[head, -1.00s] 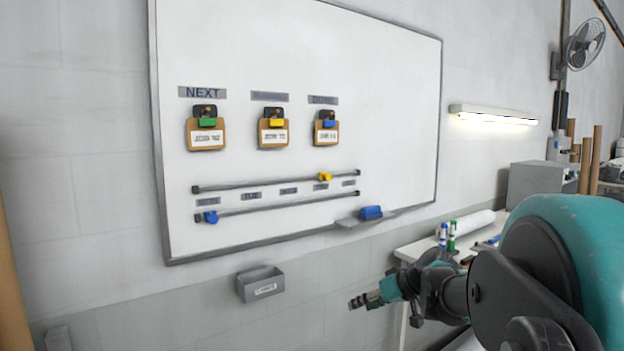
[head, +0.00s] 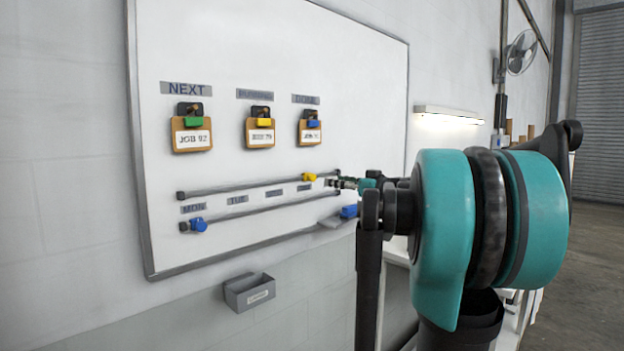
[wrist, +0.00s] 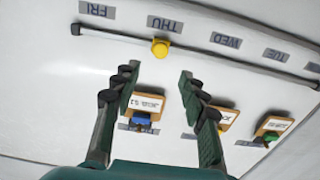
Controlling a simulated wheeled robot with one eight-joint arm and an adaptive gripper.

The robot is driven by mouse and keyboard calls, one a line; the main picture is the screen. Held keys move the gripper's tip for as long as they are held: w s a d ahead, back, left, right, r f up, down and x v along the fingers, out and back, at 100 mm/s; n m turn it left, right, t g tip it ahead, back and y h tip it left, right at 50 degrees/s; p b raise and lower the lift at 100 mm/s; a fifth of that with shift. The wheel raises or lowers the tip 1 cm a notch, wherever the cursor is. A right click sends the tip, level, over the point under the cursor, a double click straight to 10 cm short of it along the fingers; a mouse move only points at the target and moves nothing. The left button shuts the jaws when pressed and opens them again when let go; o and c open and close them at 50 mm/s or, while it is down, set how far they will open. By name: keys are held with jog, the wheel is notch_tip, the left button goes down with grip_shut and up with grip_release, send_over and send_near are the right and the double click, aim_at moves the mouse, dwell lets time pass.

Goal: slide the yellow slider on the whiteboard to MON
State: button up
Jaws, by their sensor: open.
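The yellow slider (head: 309,177) sits on the upper rail (head: 240,187) of the whiteboard (head: 355,75), towards its right end. In the wrist view, which is upside down, the yellow slider (wrist: 160,47) is beside the THU label (wrist: 165,24). The MON label (head: 193,208) is below the upper rail's left end. My gripper (head: 336,183) is just right of the slider in the head view. In the wrist view my gripper (wrist: 158,80) is open and empty, with the slider ahead of the gap between its fingers, not between them.
A blue slider (head: 198,225) is at the left end of the lower rail. Three clipboards hang above the rails, including the green-clipped one (head: 192,134). A blue eraser (head: 349,211) lies on the board's ledge. A grey bin (head: 249,291) is on the wall below.

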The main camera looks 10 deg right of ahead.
aim_at(314, 177)
jog(key=x, duration=1.1)
jog(key=shift+w+a, duration=0.2)
jog(key=shift+w, duration=0.05)
jog(key=shift+c, duration=0.6)
grip_shut()
